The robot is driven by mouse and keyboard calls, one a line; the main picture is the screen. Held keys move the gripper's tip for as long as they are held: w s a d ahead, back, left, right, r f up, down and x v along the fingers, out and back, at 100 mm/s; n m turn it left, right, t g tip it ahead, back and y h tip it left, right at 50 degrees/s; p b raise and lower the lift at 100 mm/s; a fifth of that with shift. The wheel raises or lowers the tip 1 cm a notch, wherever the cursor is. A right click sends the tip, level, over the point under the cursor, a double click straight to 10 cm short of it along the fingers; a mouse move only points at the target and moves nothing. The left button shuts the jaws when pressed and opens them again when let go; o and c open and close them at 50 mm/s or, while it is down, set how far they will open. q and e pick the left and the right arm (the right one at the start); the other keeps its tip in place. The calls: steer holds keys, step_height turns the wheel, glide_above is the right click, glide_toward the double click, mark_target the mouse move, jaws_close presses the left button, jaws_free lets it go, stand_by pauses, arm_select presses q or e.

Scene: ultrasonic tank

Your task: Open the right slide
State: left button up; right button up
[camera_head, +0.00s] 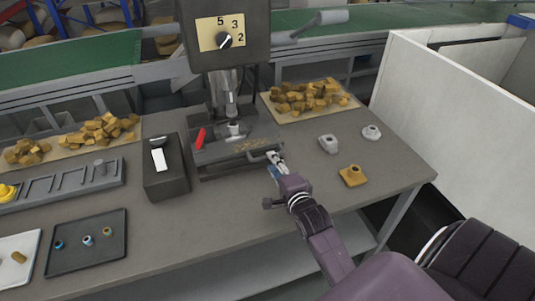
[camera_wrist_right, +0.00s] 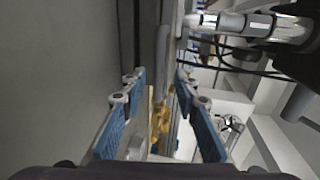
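The machine (camera_head: 228,168) stands at the middle of the table, with a red handle (camera_head: 200,137) at its left. A pale bar-like handle (camera_head: 257,156) sticks out at its front right; I take it as the right slide's, but it is small and partly covered. My right gripper (camera_head: 275,160) is at this handle. In the right wrist view its two blue-padded fingers (camera_wrist_right: 160,95) stand apart, with grey metal edges and yellow bits seen between them. I cannot tell whether the fingers touch the handle. My left gripper is not in view.
A control box with a dial (camera_head: 224,41) hangs above the machine. A dark box (camera_head: 166,178) stands to its left. A brass block (camera_head: 352,176) and small metal parts (camera_head: 329,143) lie to the right. Wood-coloured chunks fill a tray (camera_head: 345,104) behind.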

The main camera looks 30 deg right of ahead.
steer(key=x, duration=0.4)
steer(key=shift+f, duration=0.15)
steer(key=shift+w, duration=0.45)
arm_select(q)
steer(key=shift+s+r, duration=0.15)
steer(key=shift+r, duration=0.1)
arm_select(e)
steer(key=shift+f, duration=0.1)
jaws_close()
